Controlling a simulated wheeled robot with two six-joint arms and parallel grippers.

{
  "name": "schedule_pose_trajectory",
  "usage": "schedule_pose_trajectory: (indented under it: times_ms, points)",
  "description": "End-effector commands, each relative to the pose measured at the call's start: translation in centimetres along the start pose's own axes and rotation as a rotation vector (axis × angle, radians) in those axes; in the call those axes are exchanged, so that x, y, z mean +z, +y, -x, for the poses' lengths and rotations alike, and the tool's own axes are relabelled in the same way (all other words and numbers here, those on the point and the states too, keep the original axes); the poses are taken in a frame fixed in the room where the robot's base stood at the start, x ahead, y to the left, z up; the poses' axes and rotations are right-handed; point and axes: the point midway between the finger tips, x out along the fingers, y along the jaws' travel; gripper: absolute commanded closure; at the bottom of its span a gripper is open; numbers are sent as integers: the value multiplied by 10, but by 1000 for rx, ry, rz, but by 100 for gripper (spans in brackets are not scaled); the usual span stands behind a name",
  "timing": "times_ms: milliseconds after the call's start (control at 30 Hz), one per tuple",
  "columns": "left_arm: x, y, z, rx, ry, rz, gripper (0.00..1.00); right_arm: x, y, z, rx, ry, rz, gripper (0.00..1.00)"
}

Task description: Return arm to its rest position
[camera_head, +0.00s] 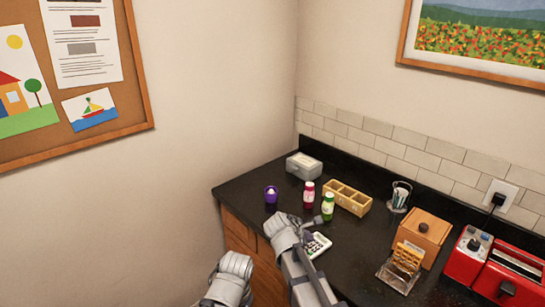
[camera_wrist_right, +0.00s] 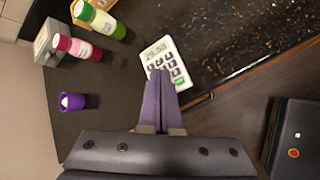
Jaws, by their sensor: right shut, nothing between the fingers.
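My right gripper (camera_wrist_right: 160,76) is shut, with its two purple fingers together and nothing between them. In the head view my right arm reaches over the counter's front edge, and its gripper (camera_head: 308,226) is small and partly hidden beside the arm. A white calculator (camera_wrist_right: 165,64) lies on the counter beyond the fingertips, which overlap its near edge in the wrist view; it also shows in the head view (camera_head: 318,244). I cannot tell the height of the fingers above the counter. A grey link of my other arm shows at the bottom; its gripper is out of view.
Near the right gripper stand a green bottle (camera_head: 327,207), a pink-red bottle (camera_head: 308,194) and a purple cup (camera_head: 271,194). Behind are a grey box (camera_head: 303,165) and a wooden organizer (camera_head: 350,190). Rightward are a toast rack (camera_head: 398,276), wooden box (camera_head: 423,236) and red toaster (camera_head: 510,275).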

Motion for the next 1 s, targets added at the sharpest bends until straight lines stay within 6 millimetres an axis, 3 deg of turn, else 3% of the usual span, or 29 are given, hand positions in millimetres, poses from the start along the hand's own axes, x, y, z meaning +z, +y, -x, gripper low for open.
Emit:
schedule_pose_trajectory:
  times_ms: [167, 300, 500, 700, 1000]
  points:
    - [0, 0, 0, 0, 0, 0, 100, -25, -62, 27, -160, 85, -313, 100]
    - [0, 0, 0, 0, 0, 0, 100, -52, -126, 61, -374, 124, -636, 100]
    - [0, 0, 0, 0, 0, 0, 100, -77, -191, 106, -638, 83, -954, 100]
    - [0, 0, 0, 0, 0, 0, 100, -86, -216, 127, -754, 35, -1078, 100]
    - [0, 0, 0, 0, 0, 0, 100, -86, -217, 128, -763, 29, -1089, 100]
